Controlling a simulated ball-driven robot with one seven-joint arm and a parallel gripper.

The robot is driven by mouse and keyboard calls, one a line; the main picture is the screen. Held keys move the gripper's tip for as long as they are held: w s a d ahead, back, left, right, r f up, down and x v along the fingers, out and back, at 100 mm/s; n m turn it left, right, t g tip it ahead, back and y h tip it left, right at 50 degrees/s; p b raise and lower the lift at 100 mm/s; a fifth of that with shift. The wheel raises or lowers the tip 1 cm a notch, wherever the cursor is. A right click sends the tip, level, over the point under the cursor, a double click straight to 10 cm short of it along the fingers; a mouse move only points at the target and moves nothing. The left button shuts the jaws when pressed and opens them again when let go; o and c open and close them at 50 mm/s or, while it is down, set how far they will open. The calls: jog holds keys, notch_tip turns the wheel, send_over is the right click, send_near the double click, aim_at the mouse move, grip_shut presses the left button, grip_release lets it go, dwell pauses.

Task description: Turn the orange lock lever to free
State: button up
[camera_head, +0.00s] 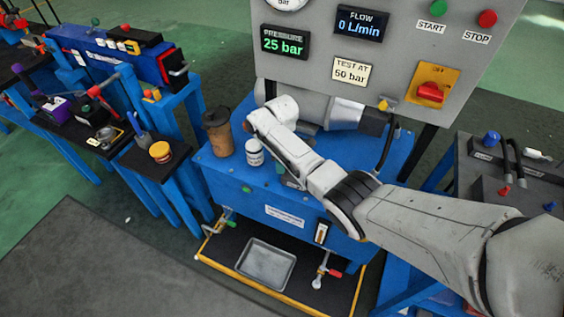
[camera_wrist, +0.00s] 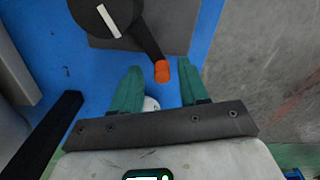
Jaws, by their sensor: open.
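The orange lock lever shows in the wrist view as an orange knob (camera_wrist: 161,71) on the end of a dark arm. The dark arm runs down from a black round disc (camera_wrist: 92,18) with a white bar mark. My gripper (camera_wrist: 159,78) is open, with its two green fingers on either side of the orange knob. The knob lies near the fingertips, and I cannot tell whether either finger touches it. In the head view my arm hides the lever and most of my gripper.
A grey panel (camera_head: 400,50) with displays and a red switch (camera_head: 430,91) rises behind. A metal tray (camera_head: 265,264) lies below.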

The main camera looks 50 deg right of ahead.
notch_tip(320, 180, up, 10)
jog(key=shift+p, duration=0.4)
dwell(0.4)
jog(key=s+a+f+m+y, duration=0.1)
jog(key=s+a+f+m, duration=0.1)
jog(key=s+a+f, duration=0.35)
jog(key=s+a+f+m, duration=0.1)
jog(key=s+a+f, duration=0.1)
jog(key=s+a, duration=0.6)
jog(key=s+a+r+m, duration=0.1)
jog(key=s+m, duration=0.1)
jog(key=s, duration=0.8)
jog(key=s+a+r+m+t+h, duration=0.1)
jog(key=s+r+m, duration=0.1)
jog(key=s, duration=0.8)
jog(key=shift+a+m, duration=0.25)
jog(key=shift+m, duration=0.15)
